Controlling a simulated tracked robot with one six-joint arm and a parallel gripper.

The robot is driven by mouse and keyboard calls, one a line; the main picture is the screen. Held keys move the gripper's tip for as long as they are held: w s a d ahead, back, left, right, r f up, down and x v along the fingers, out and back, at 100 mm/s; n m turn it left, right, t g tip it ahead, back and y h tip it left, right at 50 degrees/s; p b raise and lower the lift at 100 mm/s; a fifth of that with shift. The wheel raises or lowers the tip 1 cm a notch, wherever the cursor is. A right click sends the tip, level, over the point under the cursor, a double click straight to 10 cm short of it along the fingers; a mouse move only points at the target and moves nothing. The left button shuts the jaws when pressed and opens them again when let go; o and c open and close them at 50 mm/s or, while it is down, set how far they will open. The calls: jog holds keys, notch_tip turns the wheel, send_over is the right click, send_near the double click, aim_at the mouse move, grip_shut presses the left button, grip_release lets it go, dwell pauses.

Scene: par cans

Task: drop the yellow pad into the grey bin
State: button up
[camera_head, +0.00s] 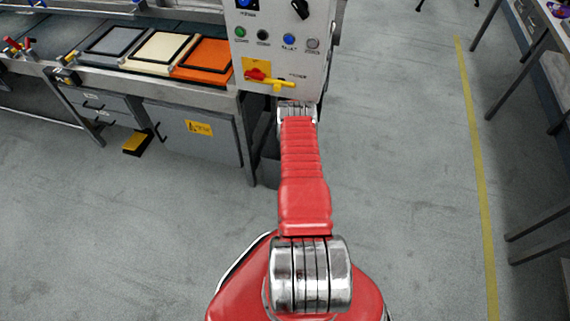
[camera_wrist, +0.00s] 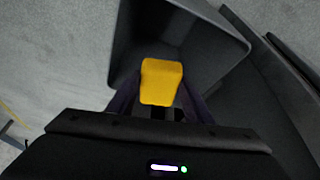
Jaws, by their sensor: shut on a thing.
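The yellow pad (camera_wrist: 161,72) is in the wrist view, held between the two dark fingers of my gripper (camera_wrist: 160,88), which is shut on it. The grey bin (camera_wrist: 225,35) is behind the pad in that view, with its open mouth and dark inside showing. The pad appears in front of the bin's opening; its height above the rim is hard to tell. In the head view a dark part of the bin (camera_head: 268,169) shows low beside my red arm, mostly hidden. My gripper and the pad are hidden in the head view.
A control box (camera_head: 282,45) with buttons and a red and yellow switch stands just beyond my arm. A bench at left holds grey (camera_head: 113,42), cream (camera_head: 157,50) and orange (camera_head: 205,58) framed panels. A yellow and black pedal (camera_head: 137,143) is on the floor.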

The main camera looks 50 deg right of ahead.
jog(key=shift+f, duration=2.2)
jog(key=o, duration=1.1)
jog(key=shift+r, duration=0.2)
jog(key=shift+v, duration=1.15)
jog(key=v, duration=1.1)
jog(key=shift+a, duration=0.2)
jog(key=shift+s, duration=0.1)
